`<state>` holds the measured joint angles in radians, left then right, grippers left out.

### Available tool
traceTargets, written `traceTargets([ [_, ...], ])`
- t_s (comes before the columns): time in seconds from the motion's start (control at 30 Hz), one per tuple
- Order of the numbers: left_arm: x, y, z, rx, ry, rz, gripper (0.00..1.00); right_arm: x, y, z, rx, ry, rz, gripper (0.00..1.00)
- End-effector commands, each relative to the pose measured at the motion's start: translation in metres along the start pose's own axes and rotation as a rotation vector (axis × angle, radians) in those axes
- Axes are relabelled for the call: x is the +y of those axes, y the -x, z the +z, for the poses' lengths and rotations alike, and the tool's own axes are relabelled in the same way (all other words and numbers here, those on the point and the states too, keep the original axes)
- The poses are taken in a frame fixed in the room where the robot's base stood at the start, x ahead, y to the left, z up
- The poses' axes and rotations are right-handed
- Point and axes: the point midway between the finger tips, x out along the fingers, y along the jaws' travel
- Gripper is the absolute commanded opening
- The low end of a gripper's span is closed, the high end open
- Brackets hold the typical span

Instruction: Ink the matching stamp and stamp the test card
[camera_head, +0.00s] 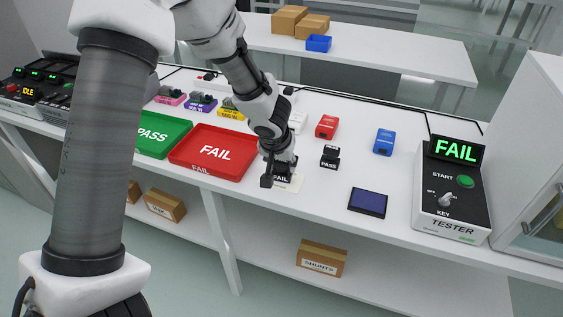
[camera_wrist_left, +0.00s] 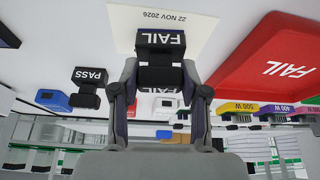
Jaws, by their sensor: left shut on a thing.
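My left gripper (camera_head: 277,163) is shut on the FAIL stamp (camera_wrist_left: 160,40), a small black block with a white-lettered label. The stamp is over the white test card (camera_head: 292,185); I cannot tell whether it touches. In the left wrist view the card (camera_wrist_left: 182,20) shows the date 22 NOV 2026; the stamp hides part of it. The PASS stamp (camera_head: 330,157) stands free to the right of my gripper. The dark blue ink pad (camera_head: 367,202) lies further right, near the front edge. The tester (camera_head: 452,195) shows a green FAIL. My right gripper is not in view.
A red FAIL tray (camera_head: 240,174) and a green PASS tray (camera_head: 151,151) lie left of the card. A red block (camera_head: 326,126) and a blue block (camera_head: 384,142) stand behind the stamps. Bare tabletop lies between card and ink pad.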

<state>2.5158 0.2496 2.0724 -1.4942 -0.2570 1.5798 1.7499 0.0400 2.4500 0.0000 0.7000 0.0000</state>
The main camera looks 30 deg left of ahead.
Motion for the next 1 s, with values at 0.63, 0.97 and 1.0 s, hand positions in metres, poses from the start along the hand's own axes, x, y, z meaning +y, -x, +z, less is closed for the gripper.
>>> traceTargets([
  [0.63,-0.0001,-0.0018,0.0015,-0.002,0.000,0.000,0.22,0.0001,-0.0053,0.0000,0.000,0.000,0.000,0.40],
  [0.97,-0.0001,-0.0022,0.0020,-0.003,-0.001,0.000,0.22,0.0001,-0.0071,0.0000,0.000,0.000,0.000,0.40],
  [1.0,-0.0001,-0.0022,0.0020,-0.003,-0.001,0.000,0.22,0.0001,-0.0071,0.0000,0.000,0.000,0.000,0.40],
])
